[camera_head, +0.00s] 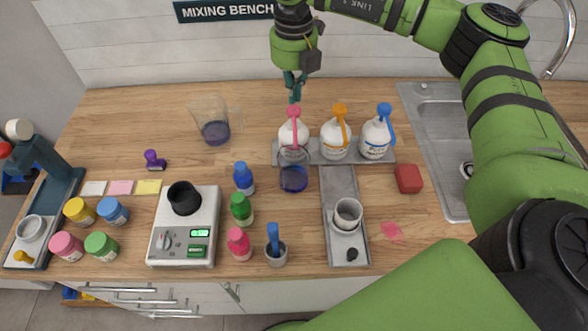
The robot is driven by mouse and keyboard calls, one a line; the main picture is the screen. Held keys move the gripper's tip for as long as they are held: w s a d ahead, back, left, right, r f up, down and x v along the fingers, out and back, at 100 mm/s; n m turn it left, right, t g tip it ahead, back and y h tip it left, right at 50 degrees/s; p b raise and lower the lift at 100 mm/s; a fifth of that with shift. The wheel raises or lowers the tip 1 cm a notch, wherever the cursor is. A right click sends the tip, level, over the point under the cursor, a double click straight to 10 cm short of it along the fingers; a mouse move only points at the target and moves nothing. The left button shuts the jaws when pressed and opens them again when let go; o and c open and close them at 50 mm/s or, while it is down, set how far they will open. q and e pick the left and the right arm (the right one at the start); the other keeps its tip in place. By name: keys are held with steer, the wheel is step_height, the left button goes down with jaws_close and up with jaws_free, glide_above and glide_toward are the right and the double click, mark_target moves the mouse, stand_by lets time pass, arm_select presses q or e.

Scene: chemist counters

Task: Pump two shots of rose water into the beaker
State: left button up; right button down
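Three white pump bottles stand in a row on a grey tray (267,155): one with a pink pump (294,128), one with an orange pump (335,138) and one with a blue pump (376,138). Their labels are too small to read. A clear glass beaker (293,178) with blue liquid stands just in front of the pink-pump bottle, below its spout. My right gripper (294,97) points down right over the pink pump head, its fingers together with nothing seen between them. I cannot tell whether it touches the pump. My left gripper is out of view.
A glass jug (214,122) with dark liquid stands behind left. A red block (408,179) and a sink (440,150) lie right. Bare wood lies left of the tray.

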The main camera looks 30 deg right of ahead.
mark_target(294, 108)
steer(key=shift+f, duration=0.1)
stand_by(0.5)
steer(key=shift+f+b, duration=1.45)
steer(key=shift+f, duration=0.35)
steer(key=shift+s, duration=0.1)
steer(key=shift+r, duration=0.1)
steer(key=shift+r+p, duration=1.05)
steer(key=shift+r, duration=0.65)
steer(key=shift+f, duration=0.15)
